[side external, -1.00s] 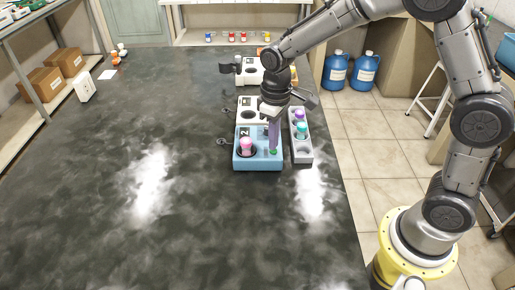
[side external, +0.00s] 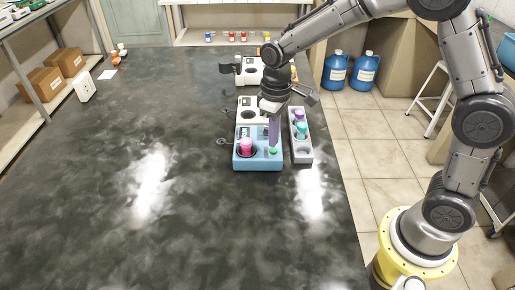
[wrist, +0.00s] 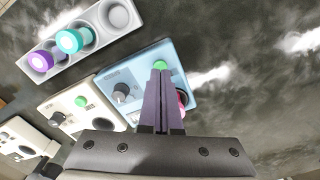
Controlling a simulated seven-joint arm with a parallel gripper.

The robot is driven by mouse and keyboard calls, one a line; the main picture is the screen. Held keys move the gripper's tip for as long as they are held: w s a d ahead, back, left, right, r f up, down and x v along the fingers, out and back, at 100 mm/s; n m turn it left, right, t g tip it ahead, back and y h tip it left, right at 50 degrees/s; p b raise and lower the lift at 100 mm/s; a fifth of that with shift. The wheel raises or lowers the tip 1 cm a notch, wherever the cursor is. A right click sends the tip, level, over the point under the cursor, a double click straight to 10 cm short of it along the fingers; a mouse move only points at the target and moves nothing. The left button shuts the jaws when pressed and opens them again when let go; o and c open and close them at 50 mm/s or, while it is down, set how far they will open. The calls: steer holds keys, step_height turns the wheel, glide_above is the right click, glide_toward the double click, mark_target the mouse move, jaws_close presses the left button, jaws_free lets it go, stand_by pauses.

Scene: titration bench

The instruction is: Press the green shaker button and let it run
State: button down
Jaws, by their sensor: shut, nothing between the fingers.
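The blue shaker (side external: 242,164) stands on the dark bench. A pink-capped vial (side external: 246,146) sits in its round well at the left. The green shaker button (side external: 273,151) is on the right of its top and also shows in the wrist view (wrist: 160,65). My gripper (side external: 273,146) is shut and empty, its purple fingers pointing down just over the button. I cannot tell if the tips touch it. In the wrist view the fingers (wrist: 160,74) cover part of the shaker and most of the vial. A dark knob (wrist: 122,88) is on the shaker's face.
A grey rack (side external: 302,158) with a purple-capped and a teal-capped vial stands close at the right. White devices (side external: 250,104) stand behind the shaker. The bench's right edge is beyond the rack. The bench in front and to the left is clear.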

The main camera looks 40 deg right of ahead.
steer(key=shift+r, duration=2.85)
step_height(320, 180, up, 7)
steer(key=t, duration=0.2)
glide_above(273, 149)
steer(key=s+d, duration=0.2)
steer(key=s, duration=0.1)
steer(key=s+d+r+m+t, duration=0.1)
steer(key=s+r, duration=0.3)
steer(key=s, duration=0.1)
steer(key=s+d+f+m+t, duration=0.2)
steer(key=s+f, duration=0.2)
steer(key=s, duration=1.1)
steer(key=shift+d+t, duration=0.15)
steer(key=shift+t, duration=0.15)
steer(key=shift+r, duration=0.1)
stand_by(1.9)
